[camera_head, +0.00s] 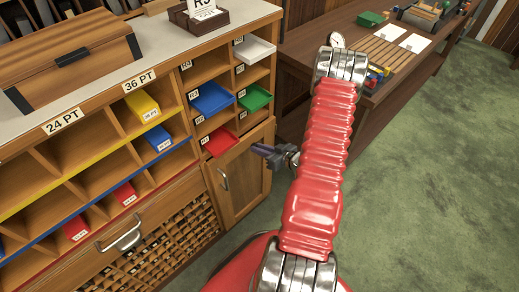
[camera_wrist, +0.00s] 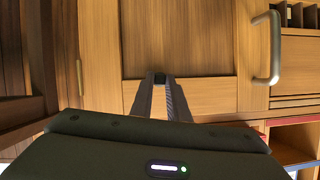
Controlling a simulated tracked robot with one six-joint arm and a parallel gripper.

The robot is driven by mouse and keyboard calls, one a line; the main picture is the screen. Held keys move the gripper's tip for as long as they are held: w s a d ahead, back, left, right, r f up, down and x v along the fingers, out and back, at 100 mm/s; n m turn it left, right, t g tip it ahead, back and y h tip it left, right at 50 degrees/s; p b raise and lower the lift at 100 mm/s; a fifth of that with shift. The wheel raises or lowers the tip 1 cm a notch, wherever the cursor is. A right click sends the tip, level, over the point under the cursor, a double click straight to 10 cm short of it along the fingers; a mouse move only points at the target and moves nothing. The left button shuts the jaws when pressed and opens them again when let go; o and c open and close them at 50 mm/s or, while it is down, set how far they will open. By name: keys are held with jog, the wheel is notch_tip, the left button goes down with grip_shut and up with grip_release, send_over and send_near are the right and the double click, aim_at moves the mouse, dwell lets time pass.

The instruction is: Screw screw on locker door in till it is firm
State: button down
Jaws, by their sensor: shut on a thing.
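The locker door (camera_head: 245,178) is a closed wooden panel door with a metal handle (camera_head: 222,179), low on the cabinet's right end. It fills much of the wrist view (camera_wrist: 205,40), with the handle at the right (camera_wrist: 274,48). My gripper (camera_head: 262,152) is in front of the door's upper right part. In the wrist view my gripper (camera_wrist: 160,80) has its fingertips close together on a small dark thing (camera_wrist: 160,77), apparently the screw's head, against the door's frame. The screw's shaft is hidden, so its depth cannot be told.
Above the door are cubbies with red (camera_head: 219,141), blue (camera_head: 211,99) and green (camera_head: 254,98) trays pulled partly out. A wooden bench (camera_head: 350,110) stands behind my arm. Green floor (camera_head: 430,200) is clear at the right.

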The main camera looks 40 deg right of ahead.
jog(key=c, duration=1.6)
grip_release()
jog(key=shift+s, duration=0.1)
jog(key=v, duration=1.3)
jog(key=shift+s+d+r, duration=0.1)
jog(key=shift+s+r, duration=0.05)
jog(key=shift+s, duration=0.05)
